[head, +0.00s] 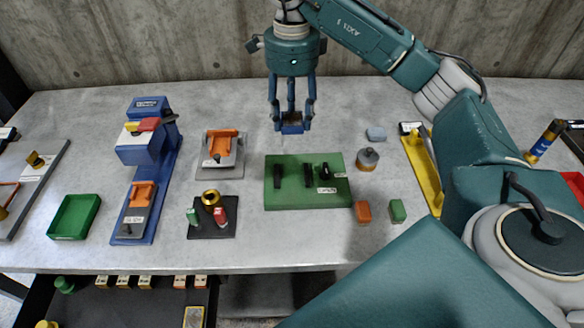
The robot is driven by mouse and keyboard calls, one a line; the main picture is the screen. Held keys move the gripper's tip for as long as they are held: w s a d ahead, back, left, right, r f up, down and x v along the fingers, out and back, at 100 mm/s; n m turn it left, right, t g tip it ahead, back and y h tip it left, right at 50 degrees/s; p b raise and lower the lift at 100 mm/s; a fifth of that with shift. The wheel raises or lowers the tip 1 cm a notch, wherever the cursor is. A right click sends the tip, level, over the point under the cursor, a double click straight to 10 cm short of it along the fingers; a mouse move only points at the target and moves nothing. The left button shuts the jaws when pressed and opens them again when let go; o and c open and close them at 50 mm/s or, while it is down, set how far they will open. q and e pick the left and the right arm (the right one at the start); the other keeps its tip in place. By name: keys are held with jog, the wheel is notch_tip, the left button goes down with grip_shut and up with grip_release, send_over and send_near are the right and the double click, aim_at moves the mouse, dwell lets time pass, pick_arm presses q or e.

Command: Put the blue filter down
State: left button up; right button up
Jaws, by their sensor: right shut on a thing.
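The blue filter (291,128) is a small dark blue block between the fingertips of my right gripper (291,117). The gripper points down, shut on the filter, and holds it above the grey table (340,105), behind the green board. The fingers hide part of the filter, and its exact height above the table is hard to tell. My left gripper is not in view.
Below the filter in the picture is a green board (285,200) with black upright parts. To the left are an orange-topped grey fixture (222,165), a blue machine (150,150) and a green tray (52,228). A round-topped grey-brown object (368,160) stands right of the board.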

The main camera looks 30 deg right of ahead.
send_over(292, 178)
notch_tip(292, 178, down, 12)
jog(key=shift+w+f+p, duration=0.1)
jog(key=shift+p, duration=0.35)
jog(key=shift+d+f+p, duration=0.1)
jog(key=shift+f+p, duration=0.4)
jog(key=shift+f, duration=1.8)
jog(key=shift+f, duration=0.1)
jog(key=shift+f+b, duration=0.4)
jog(key=shift+b, duration=0.15)
jog(key=o, duration=0.9)
jog(key=shift+s+f, duration=0.1)
jog(key=shift+s, duration=0.1)
jog(key=shift+o, duration=1.4)
jog(key=shift+f, duration=0.1)
jog(key=shift+w+f, duration=0.1)
